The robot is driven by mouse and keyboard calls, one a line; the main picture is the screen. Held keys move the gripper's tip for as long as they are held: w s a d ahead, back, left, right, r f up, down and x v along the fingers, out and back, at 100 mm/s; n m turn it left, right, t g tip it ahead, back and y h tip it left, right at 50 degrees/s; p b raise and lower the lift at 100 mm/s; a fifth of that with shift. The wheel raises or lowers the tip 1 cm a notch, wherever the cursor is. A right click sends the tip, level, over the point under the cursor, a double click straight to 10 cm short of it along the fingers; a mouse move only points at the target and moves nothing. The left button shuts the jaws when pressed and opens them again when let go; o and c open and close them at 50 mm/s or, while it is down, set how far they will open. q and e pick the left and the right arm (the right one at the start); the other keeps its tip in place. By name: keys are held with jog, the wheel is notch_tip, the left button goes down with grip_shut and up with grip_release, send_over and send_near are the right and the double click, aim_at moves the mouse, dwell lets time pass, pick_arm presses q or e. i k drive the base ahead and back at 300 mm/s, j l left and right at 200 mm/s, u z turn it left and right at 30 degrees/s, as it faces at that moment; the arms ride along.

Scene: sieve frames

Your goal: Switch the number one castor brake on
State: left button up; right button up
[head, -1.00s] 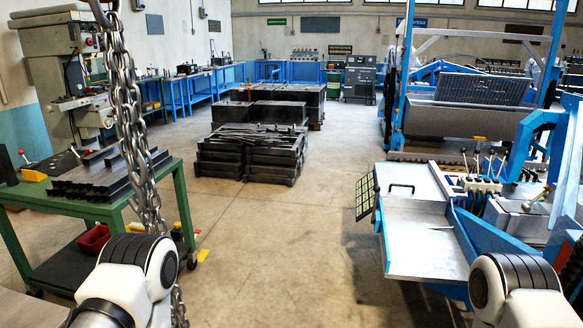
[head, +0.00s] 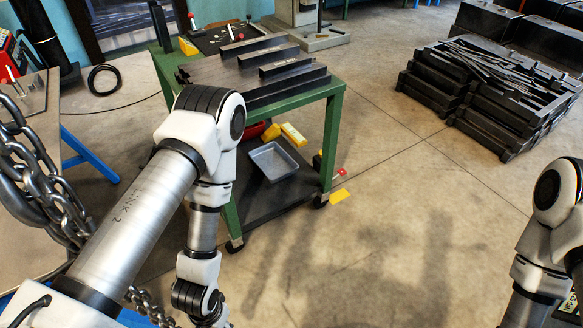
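A green-framed trolley (head: 331,140) stands ahead in the head view, with dark steel bars on its top. Two castors show at its feet, one at the near left leg (head: 234,245) and one at the near right leg (head: 321,201). A small red tab (head: 341,172) and a flat yellow piece (head: 340,196) lie just right of the right castor; whether they are brake parts I cannot tell. No castor number is readable. My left arm crosses in front of the trolley and hides part of its left side. Both my grippers are out of view.
The lower shelf holds a grey tray (head: 272,161) and a yellow block (head: 294,134). Stacked dark crates (head: 490,100) stand at the back right. Heavy chain (head: 45,175) hangs at the left. The concrete floor right of the trolley is clear.

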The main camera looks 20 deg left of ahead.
aim_at(341, 171)
jog(key=u, duration=0.2)
jog(key=i+l+u, duration=0.1)
jog(key=i+l, duration=0.4)
jog(key=i+l+u, duration=0.1)
jog(key=i+l, duration=0.8)
jog(key=l, duration=0.25)
jog(key=i+l+u, duration=0.15)
jog(key=i+l, duration=0.3)
jog(key=l, duration=0.1)
